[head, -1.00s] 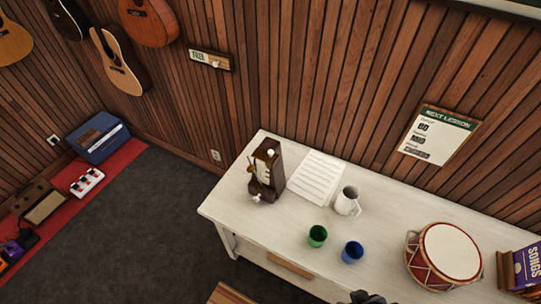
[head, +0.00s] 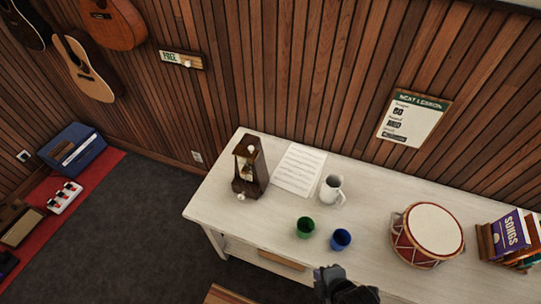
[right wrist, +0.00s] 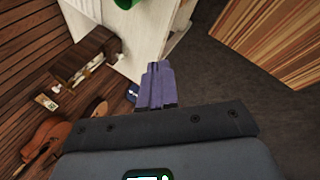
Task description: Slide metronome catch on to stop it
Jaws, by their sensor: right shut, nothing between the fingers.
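The metronome (head: 249,168) is a dark brown, tapered wooden box standing upright near the left end of the white table. Its front shows a pale scale, a white knob near the top and another white knob low at the front. In the right wrist view the metronome (right wrist: 88,55) shows at upper left, with its catch not clear. My right gripper (head: 328,274) is at the table's front edge, below the blue cup and well to the right of the metronome. Its fingers (right wrist: 158,82) are shut and empty. My left gripper is not in view.
On the white table (head: 220,190) are a music sheet (head: 299,169), a white mug (head: 331,188), a green cup (head: 305,227), a blue cup (head: 340,239), a drum (head: 429,233) and books (head: 512,236). The cups stand near my right gripper. The table's left front is clear.

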